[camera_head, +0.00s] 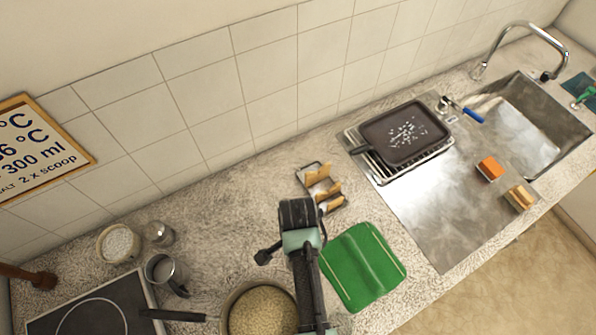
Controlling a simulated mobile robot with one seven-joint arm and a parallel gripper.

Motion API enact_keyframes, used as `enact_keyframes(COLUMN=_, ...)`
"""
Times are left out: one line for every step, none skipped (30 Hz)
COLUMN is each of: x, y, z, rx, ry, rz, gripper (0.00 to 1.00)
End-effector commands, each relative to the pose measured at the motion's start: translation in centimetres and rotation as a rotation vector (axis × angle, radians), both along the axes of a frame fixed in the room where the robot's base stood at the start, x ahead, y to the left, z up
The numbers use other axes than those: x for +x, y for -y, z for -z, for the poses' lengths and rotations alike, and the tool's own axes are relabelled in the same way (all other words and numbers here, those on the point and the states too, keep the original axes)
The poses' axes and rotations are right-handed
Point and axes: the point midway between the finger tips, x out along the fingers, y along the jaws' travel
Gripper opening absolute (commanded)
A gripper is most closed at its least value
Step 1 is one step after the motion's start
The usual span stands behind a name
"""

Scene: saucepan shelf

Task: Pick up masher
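A brown, wooden-looking piece with a thicker end (38,278) reaches in from the left edge, above the black hob. It may be the masher, but most of it is cut off and I cannot tell. No other thing in view is clearly a masher. My own arm, black and pale green, rises from the bottom middle over the counter. No gripper fingers show, so I cannot see whether they are open or shut.
A saucepan of grain (262,312) stands at the bottom beside my arm, its handle pointing left.

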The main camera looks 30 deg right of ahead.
Motion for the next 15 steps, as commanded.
enact_keyframes(x=0.0, y=-0.01, z=0.18, rx=0.0, ry=-0.001, rz=0.0, gripper=0.67)
enact_keyframes(x=0.01, y=-0.01, z=0.25, rx=0.0, ry=0.0, rz=-0.001, gripper=0.67)
enact_keyframes(x=0.03, y=0.0, z=0.29, rx=0.0, ry=0.001, rz=-0.001, gripper=0.67)
enact_keyframes(x=0.03, y=0.0, z=0.3, rx=-0.001, ry=0.001, rz=-0.001, gripper=0.67)
enact_keyframes(x=0.03, y=0.01, z=0.3, rx=-0.001, ry=0.001, rz=-0.001, gripper=0.67)
enact_keyframes(x=0.04, y=0.01, z=0.29, rx=-0.001, ry=0.001, rz=-0.001, gripper=0.67)
enact_keyframes(x=0.04, y=0.01, z=0.29, rx=-0.001, ry=0.001, rz=-0.001, gripper=0.67)
enact_keyframes(x=0.04, y=0.0, z=0.28, rx=-0.001, ry=0.001, rz=-0.001, gripper=0.67)
enact_keyframes(x=0.04, y=0.0, z=0.28, rx=-0.001, ry=0.001, rz=-0.001, gripper=0.6)
enact_keyframes(x=0.04, y=0.0, z=0.27, rx=-0.001, ry=0.001, rz=-0.001, gripper=0.54)
enact_keyframes(x=0.04, y=0.0, z=0.27, rx=-0.001, ry=0.001, rz=-0.001, gripper=0.49)
enact_keyframes(x=0.04, y=0.0, z=0.27, rx=-0.001, ry=0.001, rz=-0.001, gripper=0.42)
enact_keyframes(x=0.04, y=0.0, z=0.26, rx=-0.001, ry=0.001, rz=-0.001, gripper=0.36)
enact_keyframes(x=0.04, y=0.0, z=0.26, rx=-0.001, ry=0.001, rz=-0.001, gripper=0.31)
enact_keyframes(x=0.04, y=0.0, z=0.26, rx=-0.001, ry=0.001, rz=-0.001, gripper=0.24)
